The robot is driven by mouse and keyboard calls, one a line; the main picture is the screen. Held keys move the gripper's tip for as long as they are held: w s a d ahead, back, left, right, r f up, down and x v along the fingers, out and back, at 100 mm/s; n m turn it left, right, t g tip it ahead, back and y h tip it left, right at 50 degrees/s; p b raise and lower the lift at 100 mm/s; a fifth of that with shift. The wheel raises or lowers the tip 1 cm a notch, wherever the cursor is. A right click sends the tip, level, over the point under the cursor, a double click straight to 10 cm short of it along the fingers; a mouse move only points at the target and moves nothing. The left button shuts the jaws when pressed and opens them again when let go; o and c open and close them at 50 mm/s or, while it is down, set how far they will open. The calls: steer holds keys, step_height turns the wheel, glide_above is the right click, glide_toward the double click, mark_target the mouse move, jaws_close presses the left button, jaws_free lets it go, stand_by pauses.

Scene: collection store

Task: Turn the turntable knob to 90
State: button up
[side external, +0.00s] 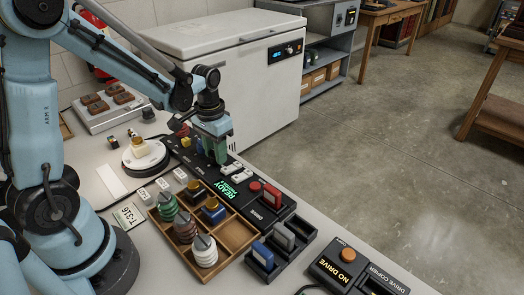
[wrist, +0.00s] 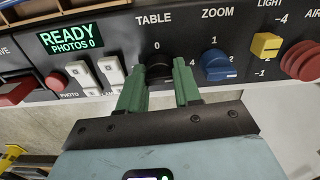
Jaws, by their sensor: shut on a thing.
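The turntable knob (wrist: 158,68) is a black knob on the black control panel (wrist: 120,22), under the label TABLE and the mark 0. My gripper (wrist: 159,82) has green fingers, one on each side of the knob, shut on it. Where the knob's pointer stands is not clear. In the side view my gripper (side external: 216,152) reaches down to the panel and hides the knob. The turntable (side external: 132,165), a round white-topped plate on a dark base, stands left of the panel with a small yellowish object on it.
The display (wrist: 72,38) reads READY, PHOTOS 0. A wooden tray (side external: 233,236) stands in front.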

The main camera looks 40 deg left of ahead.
stand_by(0.4)
steer(key=o, duration=1)
steer(key=shift+o, duration=0.2)
step_height(320, 180, up, 12)
steer(key=s+d+t, duration=0.6)
steer(key=d+t, duration=0.1)
steer(key=shift+d+f+m, duration=0.3)
steer(key=shift+f+m, duration=0.1)
